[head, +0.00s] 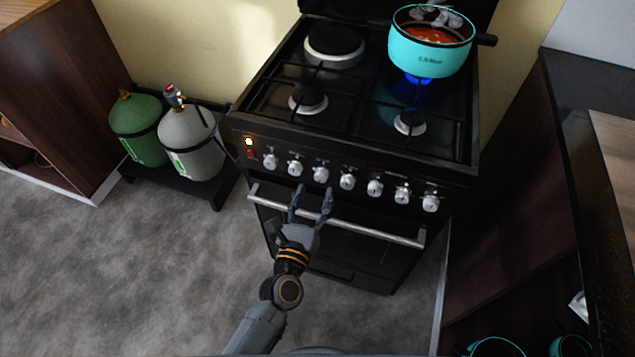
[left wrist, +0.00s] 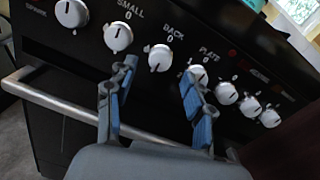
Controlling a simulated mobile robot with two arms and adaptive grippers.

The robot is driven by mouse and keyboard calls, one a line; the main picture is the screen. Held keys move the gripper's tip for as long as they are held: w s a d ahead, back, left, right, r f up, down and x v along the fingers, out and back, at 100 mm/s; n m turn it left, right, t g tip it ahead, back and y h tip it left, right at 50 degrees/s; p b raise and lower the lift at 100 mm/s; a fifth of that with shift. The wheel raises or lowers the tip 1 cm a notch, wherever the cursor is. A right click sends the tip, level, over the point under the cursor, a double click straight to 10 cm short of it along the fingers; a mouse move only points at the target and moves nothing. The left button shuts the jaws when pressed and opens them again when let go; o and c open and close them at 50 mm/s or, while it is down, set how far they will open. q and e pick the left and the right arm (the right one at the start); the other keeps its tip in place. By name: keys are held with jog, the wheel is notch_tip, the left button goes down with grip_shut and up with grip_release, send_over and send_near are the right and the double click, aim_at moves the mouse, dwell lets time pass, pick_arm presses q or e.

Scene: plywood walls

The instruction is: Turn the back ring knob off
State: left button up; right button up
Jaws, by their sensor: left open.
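The black stove has a row of several white knobs on its front panel. The knob labelled BACK (head: 321,174) is third from the left; in the left wrist view this back ring knob (left wrist: 160,58) has a dark mark near its lower edge, away from the 0 above it. A blue flame (head: 413,80) burns under the turquoise pot (head: 431,50) at the back right burner. My left gripper (head: 312,193) is open and empty, just in front of and below the knob. In the left wrist view its fingers (left wrist: 157,73) stand apart below the knob, apparently not touching it. My right gripper is out of view.
The oven's handle bar (head: 345,218) runs below the knobs, behind my gripper. Neighbouring knobs labelled SMALL (left wrist: 118,37) and PLATE (left wrist: 195,77) are close on either side. A small lamp (head: 249,142) glows at the panel's left. Gas bottles (head: 188,143) stand left; a counter is right.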

aim_at(320, 179)
pick_arm(q)
jog(key=shift+x, duration=1.7)
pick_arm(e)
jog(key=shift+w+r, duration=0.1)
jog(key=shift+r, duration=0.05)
pick_arm(q)
grip_shut()
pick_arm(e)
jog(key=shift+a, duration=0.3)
